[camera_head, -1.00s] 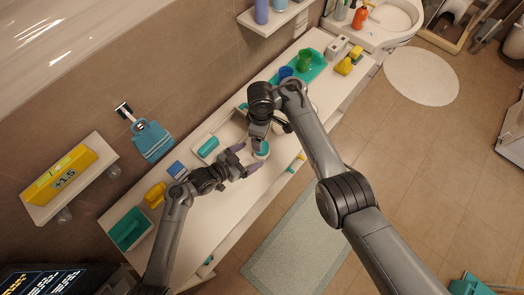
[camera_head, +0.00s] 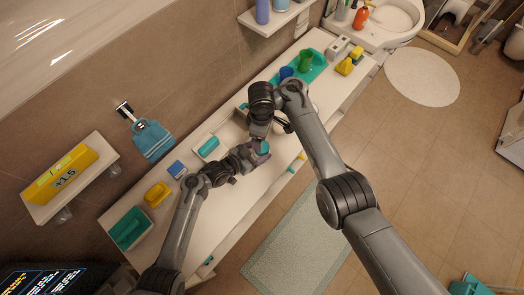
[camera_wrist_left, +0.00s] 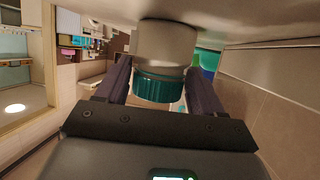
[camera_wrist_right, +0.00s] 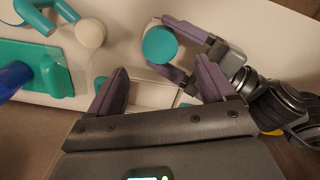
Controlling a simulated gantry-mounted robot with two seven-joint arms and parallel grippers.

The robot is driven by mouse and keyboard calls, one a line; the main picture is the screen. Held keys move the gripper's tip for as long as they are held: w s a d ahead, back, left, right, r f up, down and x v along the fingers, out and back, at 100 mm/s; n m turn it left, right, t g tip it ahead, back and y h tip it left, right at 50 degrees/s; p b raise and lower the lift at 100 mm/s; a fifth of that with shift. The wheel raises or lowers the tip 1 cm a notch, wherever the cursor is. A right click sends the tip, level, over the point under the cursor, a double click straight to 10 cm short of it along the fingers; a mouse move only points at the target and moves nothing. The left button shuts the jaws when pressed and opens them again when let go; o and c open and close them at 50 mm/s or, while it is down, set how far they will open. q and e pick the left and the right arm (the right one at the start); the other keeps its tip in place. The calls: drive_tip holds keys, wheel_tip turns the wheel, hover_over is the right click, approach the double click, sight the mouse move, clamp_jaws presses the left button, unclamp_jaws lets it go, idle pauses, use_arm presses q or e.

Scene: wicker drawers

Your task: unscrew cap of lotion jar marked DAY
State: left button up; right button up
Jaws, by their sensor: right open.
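The lotion jar is white with a teal cap and stands on the white counter. Its teal cap (camera_head: 264,147) shows in the head view and from above in the right wrist view (camera_wrist_right: 160,45). No DAY marking is readable. In the left wrist view the jar (camera_wrist_left: 165,45) appears inverted, cap (camera_wrist_left: 160,88) downward. My left gripper (camera_wrist_left: 158,70) is open around the jar, one finger on each side, with narrow gaps visible. Its fingers (camera_wrist_right: 172,48) also straddle the jar in the right wrist view. My right gripper (camera_wrist_right: 160,65) is open and empty above the counter, near the jar.
A teal tray (camera_head: 318,68) with blue and green cups stands farther along the counter. A white box with a teal item (camera_head: 208,147) lies behind the jar. A yellow item (camera_head: 156,195) and a teal-filled tray (camera_head: 130,230) are left. The counter's front edge is close.

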use_arm(q)
drive_tip(key=c, duration=1)
drive_tip(key=shift+c, duration=0.9)
use_arm(e)
drive_tip(key=shift+c, duration=0.8)
use_arm(q)
clamp_jaws()
use_arm(e)
drive_tip(key=shift+w+d+r+m, duration=0.2)
drive_tip(key=shift+w+m, duration=0.05)
drive_tip(key=shift+m, duration=0.35)
drive_tip(key=shift+c, duration=0.2)
use_arm(q)
drive_tip(key=shift+s, duration=0.1)
use_arm(e)
drive_tip(key=m, duration=0.8)
drive_tip(key=shift+s+a+f, duration=0.2)
drive_tip(key=shift+f, duration=0.15)
wheel_tip(320, 180, down, 6)
drive_tip(key=shift+f, duration=0.85)
